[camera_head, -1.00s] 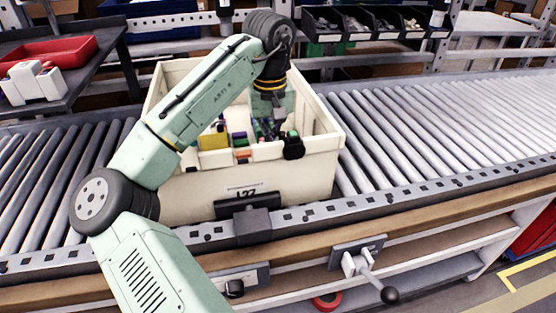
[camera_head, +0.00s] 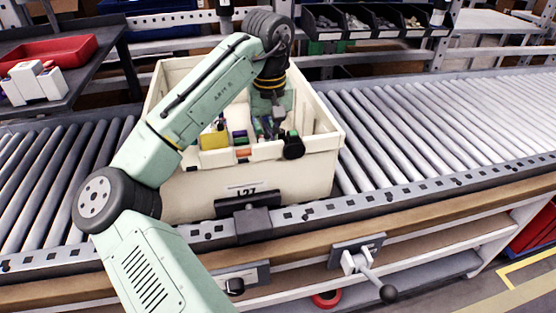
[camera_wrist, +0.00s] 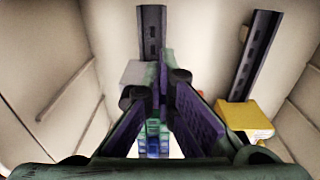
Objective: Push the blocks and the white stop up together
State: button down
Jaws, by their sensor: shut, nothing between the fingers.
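My gripper (camera_wrist: 165,68) is shut and empty, pointing down inside the cream bin (camera_head: 190,188). In the wrist view, green and blue blocks (camera_wrist: 153,136) show in the gap behind my fingers, partly hidden by them. A pale grey-white piece (camera_wrist: 133,72) sits just left of the fingers; I cannot tell for sure whether it is the white stop. A yellow block (camera_wrist: 240,116) lies to the right, and it shows in the head view (camera_head: 214,139) left of my gripper. Whether my fingers touch any block cannot be told.
Two dark slotted rails (camera_wrist: 151,28) (camera_wrist: 256,48) run along the bin floor. The bin walls stand close around my gripper. The bin rests on a roller conveyor (camera_head: 430,125). A red tray (camera_head: 50,58) and white boxes (camera_head: 35,82) stand at the left.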

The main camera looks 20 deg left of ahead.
jog(key=shift+w+a+f+g+p, duration=0.15)
jog(key=shift+w+a+f+p, duration=0.1)
jog(key=shift+f+p, duration=0.5)
jog(key=shift+w+a+f+g+p, duration=0.15)
jog(key=shift+w+f+p, duration=0.1)
jog(key=shift+f+p, duration=0.5)
dwell(1.8)
jog(key=shift+w+r+p, duration=0.1)
jog(key=shift+r+p, duration=0.15)
jog(key=shift+p, duration=0.45)
dwell(1.2)
jog(key=shift+a+f, duration=0.1)
jog(key=shift+f, duration=0.1)
jog(key=c, duration=1.9)
grip_release()
jog(key=shift+w, duration=0.2)
jog(key=shift+c, duration=0.2)
jog(key=o, duration=0.8)
jog(key=shift+r, duration=0.1)
jog(key=shift+p, duration=0.85)
jog(key=shift+r+p, duration=0.15)
jog(key=shift+p, duration=0.15)
